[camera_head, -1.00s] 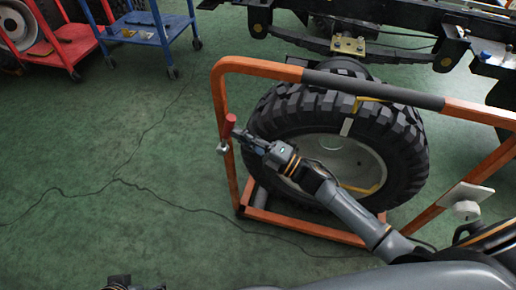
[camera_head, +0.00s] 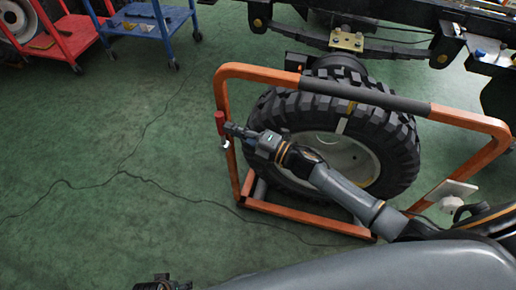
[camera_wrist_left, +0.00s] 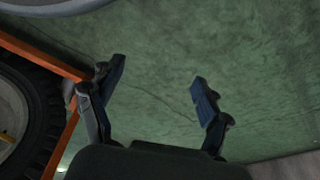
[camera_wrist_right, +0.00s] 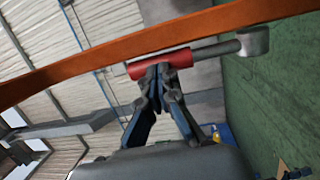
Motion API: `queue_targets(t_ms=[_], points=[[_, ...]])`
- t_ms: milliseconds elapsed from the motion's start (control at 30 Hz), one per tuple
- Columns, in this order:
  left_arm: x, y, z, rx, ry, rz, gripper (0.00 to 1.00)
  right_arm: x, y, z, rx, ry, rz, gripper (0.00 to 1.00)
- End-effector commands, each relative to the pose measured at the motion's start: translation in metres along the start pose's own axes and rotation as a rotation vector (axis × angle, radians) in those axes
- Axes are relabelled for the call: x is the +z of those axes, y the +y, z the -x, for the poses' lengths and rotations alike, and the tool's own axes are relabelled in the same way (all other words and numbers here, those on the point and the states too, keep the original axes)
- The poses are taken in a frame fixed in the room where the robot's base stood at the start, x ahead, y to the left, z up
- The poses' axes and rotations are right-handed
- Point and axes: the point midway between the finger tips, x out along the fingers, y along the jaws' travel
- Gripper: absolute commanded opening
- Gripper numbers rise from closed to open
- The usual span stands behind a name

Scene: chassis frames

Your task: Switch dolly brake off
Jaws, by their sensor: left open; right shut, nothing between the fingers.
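The orange dolly frame (camera_head: 262,73) stands around a big black tyre (camera_head: 375,135) on the floor. A red brake handle (camera_head: 220,122) is at its left post and leans slightly left at the top. In the right wrist view the red grip (camera_wrist_right: 180,60) sits on a grey rod beside the orange bar (camera_wrist_right: 90,65). My right gripper (camera_head: 230,130) is shut with nothing between its fingers; its tips (camera_wrist_right: 158,70) are against or very close to the grip. My left gripper (camera_wrist_left: 160,72) is open and empty above the floor; only its top shows at the head view's bottom edge (camera_head: 163,284).
A black vehicle chassis (camera_head: 385,45) is behind the dolly. A blue cart (camera_head: 150,30) and a red cart (camera_head: 68,35) stand at the upper left. A thin dark cable (camera_head: 120,172) runs over the green floor. The floor left of the dolly is otherwise clear.

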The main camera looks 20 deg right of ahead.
Motion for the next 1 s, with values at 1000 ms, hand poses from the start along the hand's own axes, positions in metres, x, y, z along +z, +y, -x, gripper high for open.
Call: queue_targets(t_ms=[1000], points=[[0.016, 0.001, -0.019, 0.001, -0.013, -0.003, 0.77, 0.000, 0.006, -0.007, 0.011, 0.003, 0.002, 0.00]])
